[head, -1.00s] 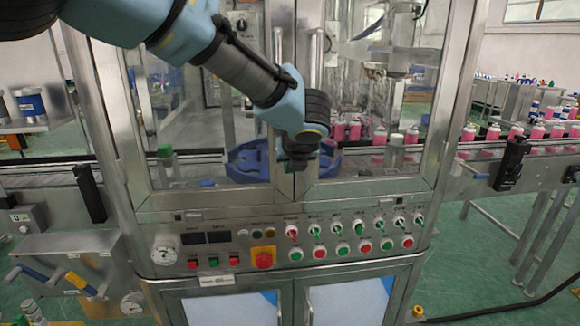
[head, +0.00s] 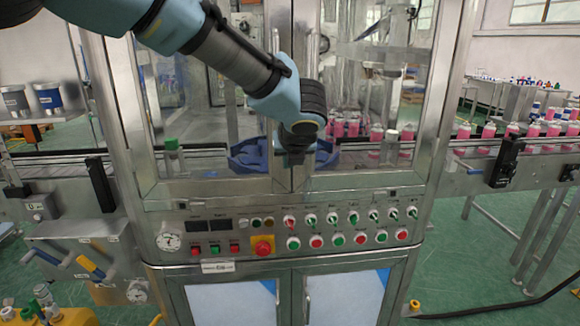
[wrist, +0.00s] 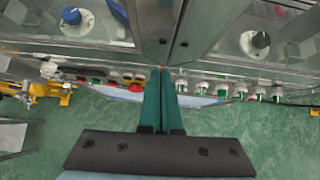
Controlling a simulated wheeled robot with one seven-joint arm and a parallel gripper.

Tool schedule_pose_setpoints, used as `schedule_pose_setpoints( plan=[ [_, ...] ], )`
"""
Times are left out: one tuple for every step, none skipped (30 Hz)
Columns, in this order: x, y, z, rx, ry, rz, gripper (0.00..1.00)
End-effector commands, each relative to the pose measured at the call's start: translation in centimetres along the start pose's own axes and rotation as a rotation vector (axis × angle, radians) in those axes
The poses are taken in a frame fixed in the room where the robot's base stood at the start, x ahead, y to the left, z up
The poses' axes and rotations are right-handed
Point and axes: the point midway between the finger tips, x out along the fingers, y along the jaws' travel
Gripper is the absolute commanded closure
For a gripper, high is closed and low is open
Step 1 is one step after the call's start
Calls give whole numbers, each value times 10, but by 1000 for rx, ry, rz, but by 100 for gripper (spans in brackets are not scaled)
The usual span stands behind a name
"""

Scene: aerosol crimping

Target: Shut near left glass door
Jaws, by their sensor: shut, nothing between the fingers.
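The near left glass door (head: 205,110) is a framed clear pane on the left half of the machine front. In the head view its right frame edge stands close beside the frame of the right glass door (head: 375,100), and my arm covers part of the seam. My gripper (head: 293,180) is in front of the lower seam, pointing down. In the wrist view its two green fingers (wrist: 164,75) are together and empty, with the tips near the lower meeting corners of the metal door frames (wrist: 158,40). Whether the tips touch the frame I cannot tell.
A control panel (head: 225,240) with knobs and buttons lies just below the doors. A conveyor (head: 490,150) with pink cans runs out to the right. A blue fixture (head: 250,158) is behind the glass.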

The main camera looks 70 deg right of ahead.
Motion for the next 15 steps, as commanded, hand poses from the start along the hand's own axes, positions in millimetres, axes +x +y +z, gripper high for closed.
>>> schedule_pose_setpoints(
  plan=[
    [-5,0,-2,0,-1,-1,100],
    [-9,-1,-2,1,-1,-1,100],
    [-14,-1,-2,2,-1,-2,100],
    [-18,-1,-2,2,-1,-2,100],
    [-22,-1,-2,1,-1,-2,100],
    [-28,0,-2,0,-1,-2,100],
    [-32,0,-2,0,-1,-2,100],
    [-36,0,-2,1,-2,-2,100],
    [-43,0,-2,0,-1,-2,100],
    [-47,0,-2,1,-1,-1,100],
    [-53,0,-2,1,-2,-2,100],
    [-59,0,-2,0,-1,-3,100],
    [-63,0,-2,1,-1,-3,100],
    [-68,0,-2,1,-2,-3,100],
    [-72,0,-2,1,0,-2,100]
  ],
)
